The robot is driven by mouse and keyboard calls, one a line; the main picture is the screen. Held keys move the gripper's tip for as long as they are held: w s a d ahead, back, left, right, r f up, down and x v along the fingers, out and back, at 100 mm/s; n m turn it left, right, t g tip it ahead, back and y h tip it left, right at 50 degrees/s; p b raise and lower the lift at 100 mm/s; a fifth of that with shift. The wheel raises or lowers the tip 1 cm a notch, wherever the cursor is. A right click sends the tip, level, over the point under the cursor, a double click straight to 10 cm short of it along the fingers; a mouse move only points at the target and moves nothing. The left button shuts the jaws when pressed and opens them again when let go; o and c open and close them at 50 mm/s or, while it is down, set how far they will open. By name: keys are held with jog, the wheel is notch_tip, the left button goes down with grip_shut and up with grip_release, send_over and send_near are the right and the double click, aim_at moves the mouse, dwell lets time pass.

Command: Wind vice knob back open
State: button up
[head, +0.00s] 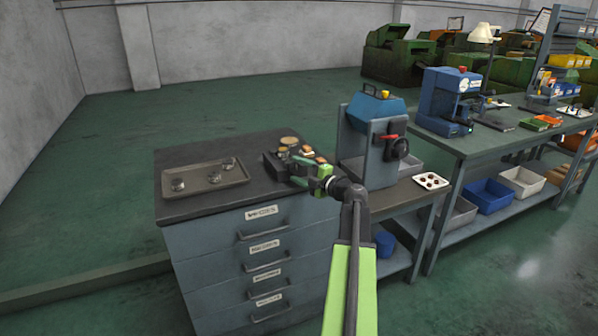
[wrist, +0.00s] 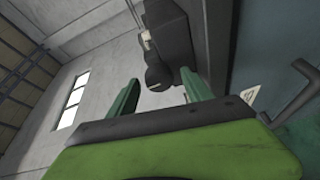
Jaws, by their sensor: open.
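The dark grey vice (head: 273,161) sits on the cabinet top, partly hidden behind my gripper in the head view. In the wrist view the vice body (wrist: 168,32) rises beyond my fingers. Its dark round knob (wrist: 158,76) shows between and just past the two green fingertips. My gripper (wrist: 156,82) is open, with one finger on each side of the knob in the picture; I cannot tell whether they touch it. In the head view my gripper (head: 300,168) is at the vice's near right side, and the knob cannot be made out there.
A brown tray (head: 207,187) with several small metal parts lies on the left of the cabinet top. Small round and block pieces (head: 308,151) lie by the vice. A blue-topped machine (head: 373,135) stands to the right, with a white tray (head: 431,181) beside it.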

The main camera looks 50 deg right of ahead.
jog(key=s, duration=1.7)
jog(key=shift+s, duration=0.25)
